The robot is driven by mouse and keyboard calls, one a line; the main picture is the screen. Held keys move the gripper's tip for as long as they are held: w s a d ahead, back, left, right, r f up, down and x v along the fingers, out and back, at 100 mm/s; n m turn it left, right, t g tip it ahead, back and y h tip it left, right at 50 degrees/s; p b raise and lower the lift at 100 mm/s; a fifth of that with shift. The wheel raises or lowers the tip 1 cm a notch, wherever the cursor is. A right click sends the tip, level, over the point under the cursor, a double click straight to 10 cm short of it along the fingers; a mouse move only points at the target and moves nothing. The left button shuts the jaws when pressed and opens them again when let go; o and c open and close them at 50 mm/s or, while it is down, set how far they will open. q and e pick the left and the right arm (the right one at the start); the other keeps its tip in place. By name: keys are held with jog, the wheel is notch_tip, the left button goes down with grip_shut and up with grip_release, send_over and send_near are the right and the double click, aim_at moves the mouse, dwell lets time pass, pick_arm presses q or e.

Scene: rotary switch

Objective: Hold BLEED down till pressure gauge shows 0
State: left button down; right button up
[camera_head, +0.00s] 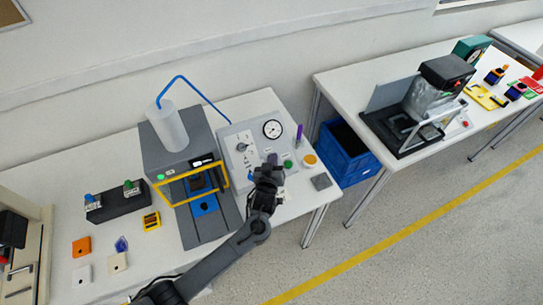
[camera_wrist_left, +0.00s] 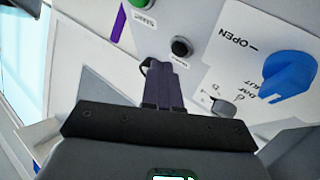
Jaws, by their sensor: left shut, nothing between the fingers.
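The pressure gauge (camera_head: 272,129) is a white dial with a black rim at the upper right of the grey control panel (camera_head: 236,133). Its reading is too small to tell. In the left wrist view, a black round button (camera_wrist_left: 181,47) sits on the panel; its small label is not clearly readable, so I cannot tell for sure that it is BLEED. My left gripper (camera_head: 271,159) is over the panel's lower part. Its shut, empty fingers (camera_wrist_left: 160,66) point toward the black button, just beside it in that view; contact cannot be told. My right gripper is not in view.
A green button (camera_wrist_left: 138,4) and a blue knob (camera_wrist_left: 290,77) marked OPEN flank the black button. A yellow-framed press (camera_head: 176,150) stands left of the panel.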

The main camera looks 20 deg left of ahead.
pick_arm(q)
jog(key=r+p, duration=0.1)
jog(key=s+d+r+p, duration=0.1)
jog(key=p, duration=0.1)
jog(key=s+d+r+p, duration=0.1)
jog(key=shift+s+d+r+p, duration=0.1)
jog(key=shift+d+r+p, duration=0.1)
jog(key=shift+r+p, duration=0.2)
dwell(0.6)
